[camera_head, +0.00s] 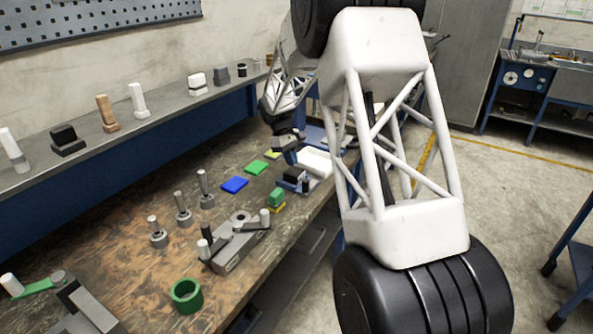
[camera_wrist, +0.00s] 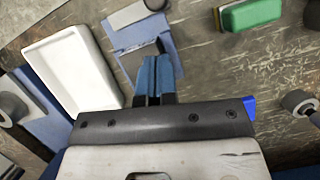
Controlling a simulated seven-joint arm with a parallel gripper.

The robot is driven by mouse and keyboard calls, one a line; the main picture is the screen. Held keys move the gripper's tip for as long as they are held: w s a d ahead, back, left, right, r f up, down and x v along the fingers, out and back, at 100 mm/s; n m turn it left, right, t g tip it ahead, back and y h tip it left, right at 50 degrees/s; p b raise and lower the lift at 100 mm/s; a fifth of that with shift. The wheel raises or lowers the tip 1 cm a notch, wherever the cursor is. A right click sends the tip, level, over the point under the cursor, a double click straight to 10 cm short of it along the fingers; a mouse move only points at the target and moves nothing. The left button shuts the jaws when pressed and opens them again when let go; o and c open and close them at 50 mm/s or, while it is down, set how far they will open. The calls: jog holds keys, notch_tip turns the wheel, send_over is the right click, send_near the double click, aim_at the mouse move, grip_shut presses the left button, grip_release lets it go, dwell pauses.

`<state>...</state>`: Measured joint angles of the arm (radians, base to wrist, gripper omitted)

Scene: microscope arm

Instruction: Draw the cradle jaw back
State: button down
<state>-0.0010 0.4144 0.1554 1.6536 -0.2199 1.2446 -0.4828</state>
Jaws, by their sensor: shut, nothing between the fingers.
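The cradle (camera_head: 291,184) is a small blue-grey base with dark and pale parts, near the table's front edge in the head view. In the wrist view its flat blue base (camera_wrist: 138,35) lies just beyond my fingertips, with a grey block and a black knob at its far end. I cannot tell clearly which part is the jaw. My gripper (camera_wrist: 155,66) has its two blue fingers together with nothing between them. Its tips overlap the near end of the cradle in the picture; contact cannot be told. In the head view my gripper (camera_head: 290,156) points down behind the cradle.
A white tray (camera_wrist: 66,70) lies left of my fingers in the wrist view. A green block (camera_wrist: 250,13) is at the upper right.

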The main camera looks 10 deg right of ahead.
jog(key=v, duration=0.6)
dwell(0.3)
jog(key=shift+w+a, duration=0.6)
jog(key=shift+w, duration=0.35)
jog(key=shift+f, duration=0.15)
jog(key=x, duration=1)
jog(key=shift+s, duration=0.15)
jog(key=shift+s+d, duration=0.65)
jog(key=shift+s, duration=0.2)
jog(key=shift+s+d, duration=0.45)
jog(key=shift+s, duration=0.3)
